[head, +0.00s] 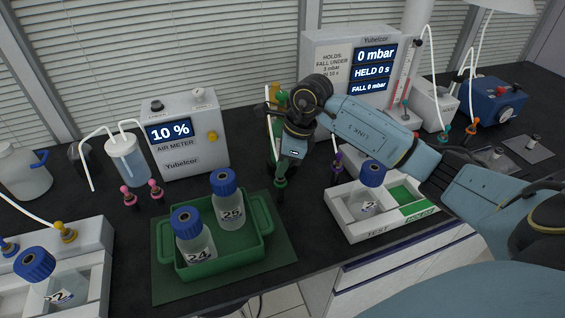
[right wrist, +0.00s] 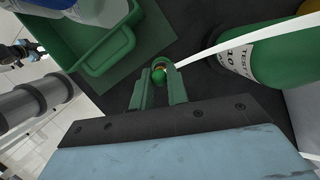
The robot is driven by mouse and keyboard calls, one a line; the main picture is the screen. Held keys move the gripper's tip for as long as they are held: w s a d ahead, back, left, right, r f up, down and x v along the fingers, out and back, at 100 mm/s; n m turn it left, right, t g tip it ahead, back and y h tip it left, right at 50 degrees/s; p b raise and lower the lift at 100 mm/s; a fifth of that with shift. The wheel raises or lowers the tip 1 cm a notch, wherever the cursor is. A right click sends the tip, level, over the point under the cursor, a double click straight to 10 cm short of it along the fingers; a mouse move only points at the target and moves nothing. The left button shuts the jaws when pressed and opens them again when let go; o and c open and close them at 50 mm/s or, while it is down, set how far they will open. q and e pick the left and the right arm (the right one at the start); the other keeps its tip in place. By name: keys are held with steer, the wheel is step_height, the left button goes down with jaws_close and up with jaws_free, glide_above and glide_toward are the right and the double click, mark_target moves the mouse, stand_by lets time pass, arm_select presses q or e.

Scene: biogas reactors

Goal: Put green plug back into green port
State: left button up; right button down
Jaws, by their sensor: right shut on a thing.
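My right gripper (head: 283,172) is shut on a small green plug (head: 281,183), held upright above the black bench just right of the green tray. In the right wrist view the fingers (right wrist: 159,88) close around the green plug (right wrist: 158,76), and a white tube (right wrist: 225,45) runs from it to the upper right. A green bottle (right wrist: 250,50) with a "TEST" label lies beyond that tube; in the head view it is mostly hidden behind my arm. I cannot make out a green port in either view. My left gripper is not in view.
The green tray (head: 265,212) holds bottles 24 (head: 195,245) and 25 (head: 229,208). The air meter (head: 183,140) stands behind it, with pink plugs (head: 155,188) in front. A white test tray (head: 355,222) with a blue-capped bottle is at right. The pressure box (head: 325,45) stands at the back.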

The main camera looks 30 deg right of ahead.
steer(key=shift+f+b, duration=0.6)
steer(key=shift+f, duration=0.15)
stand_by(0.6)
stand_by(0.4)
steer(key=c, duration=1.3)
jaws_free()
steer(key=shift+r, duration=0.1)
steer(key=v, duration=1.3)
